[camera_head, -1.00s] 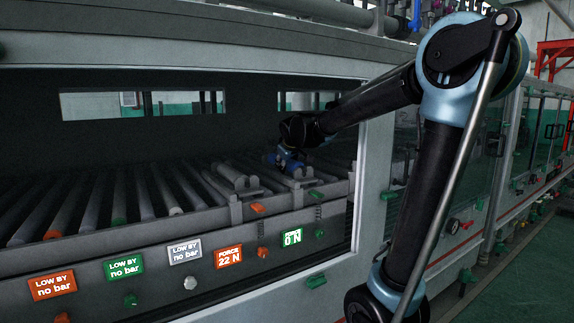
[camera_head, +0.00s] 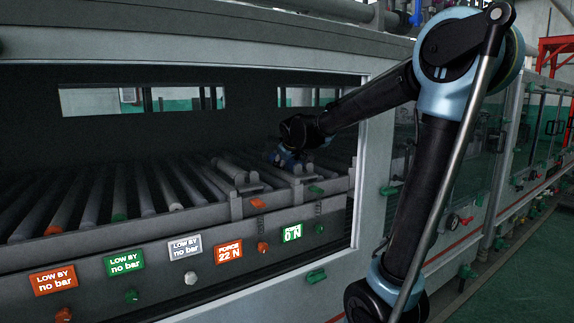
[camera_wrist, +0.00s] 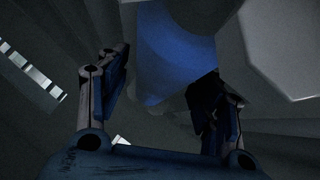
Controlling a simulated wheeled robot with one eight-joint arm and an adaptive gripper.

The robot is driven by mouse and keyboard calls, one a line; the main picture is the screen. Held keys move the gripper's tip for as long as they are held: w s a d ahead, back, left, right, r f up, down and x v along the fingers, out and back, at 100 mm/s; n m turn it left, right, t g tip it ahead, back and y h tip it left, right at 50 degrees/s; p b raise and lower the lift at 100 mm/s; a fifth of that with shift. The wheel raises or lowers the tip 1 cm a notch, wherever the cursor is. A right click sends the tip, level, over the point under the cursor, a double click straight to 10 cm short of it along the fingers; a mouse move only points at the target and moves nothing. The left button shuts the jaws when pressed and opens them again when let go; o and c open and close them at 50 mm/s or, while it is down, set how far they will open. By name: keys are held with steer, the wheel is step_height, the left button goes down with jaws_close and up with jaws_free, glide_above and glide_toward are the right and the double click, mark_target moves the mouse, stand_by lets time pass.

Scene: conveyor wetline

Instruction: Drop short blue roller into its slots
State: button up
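In the wrist view a blue rounded piece (camera_wrist: 170,50), which looks like the short blue roller, lies between and beyond the fingers of my gripper (camera_wrist: 168,92). The fingers stand apart. A dark gap shows between the left finger and the blue piece, while the right finger overlaps its edge in the picture. In the head view my gripper (camera_head: 284,157) is small and low over the right end of the roller bed, near two slotted brackets. The roller cannot be made out clearly there, and its seating in the slots is hidden.
Long grey rollers (camera_head: 91,206) fill the bed to the left. A bracket (camera_head: 249,184) rises from the front rail (camera_head: 190,222). The window frame's right post (camera_head: 372,185) stands close to my arm.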

steer(key=shift+s, duration=0.1)
steer(key=v, duration=1.1)
steer(key=shift+s+r, duration=0.25)
stand_by(0.5)
